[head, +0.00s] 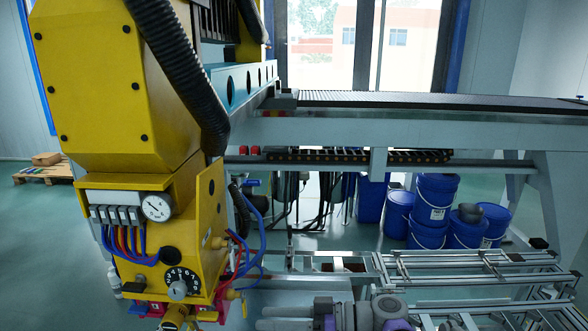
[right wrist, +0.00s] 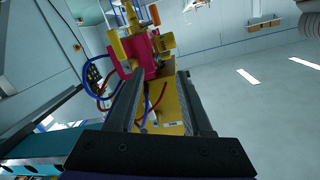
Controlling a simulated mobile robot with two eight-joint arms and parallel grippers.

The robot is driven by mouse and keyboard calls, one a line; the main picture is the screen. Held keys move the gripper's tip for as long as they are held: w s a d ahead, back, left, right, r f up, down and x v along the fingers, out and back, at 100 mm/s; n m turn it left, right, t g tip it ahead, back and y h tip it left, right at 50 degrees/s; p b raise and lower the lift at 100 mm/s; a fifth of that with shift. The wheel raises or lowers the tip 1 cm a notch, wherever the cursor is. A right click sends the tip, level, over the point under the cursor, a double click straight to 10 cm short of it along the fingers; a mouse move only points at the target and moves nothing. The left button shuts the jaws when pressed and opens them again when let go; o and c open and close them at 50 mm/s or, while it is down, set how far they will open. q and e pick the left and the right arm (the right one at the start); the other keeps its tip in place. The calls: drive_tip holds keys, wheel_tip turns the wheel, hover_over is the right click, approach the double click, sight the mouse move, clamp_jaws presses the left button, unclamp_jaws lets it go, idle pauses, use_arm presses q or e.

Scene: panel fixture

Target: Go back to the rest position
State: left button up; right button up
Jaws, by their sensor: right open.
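My right gripper (head: 262,317) is low in the middle of the head view, with its fingers pointing left toward the yellow machine (head: 100,90). In the right wrist view the two fingers of the gripper (right wrist: 160,74) stand apart with nothing held between them. The machine's yellow and red parts (right wrist: 148,55) show beyond and between the fingers. In the head view, a round gauge (head: 158,207) and a black dial (head: 181,281) are on the machine's lower front. I cannot tell the exact gap between fingers and machine. My left gripper is not in view.
A metal frame (head: 470,262) lies at the right, below a long gantry beam (head: 420,133). Blue buckets (head: 436,198) stand on the floor behind. Blue and red hoses (head: 243,245) loop off the machine's right side. A pallet (head: 42,171) lies far left.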

drive_tip(key=s+d+f+m+t+h+p, duration=0.1)
drive_tip(key=s+d+f+m+h, duration=0.5)
drive_tip(key=d, duration=0.5)
drive_tip(key=s+d+f+m+t+h+p, duration=0.1)
drive_tip(key=s+d+f+m+t+h, duration=0.1)
drive_tip(key=s+d+f+m+h, duration=0.4)
drive_tip(key=s+d+f+h, duration=0.3)
drive_tip(key=s+d+h, duration=0.1)
drive_tip(key=s, duration=0.3)
drive_tip(key=shift+d+t+h, duration=0.3)
drive_tip(key=shift+d+h, duration=0.1)
drive_tip(key=shift+d, duration=0.05)
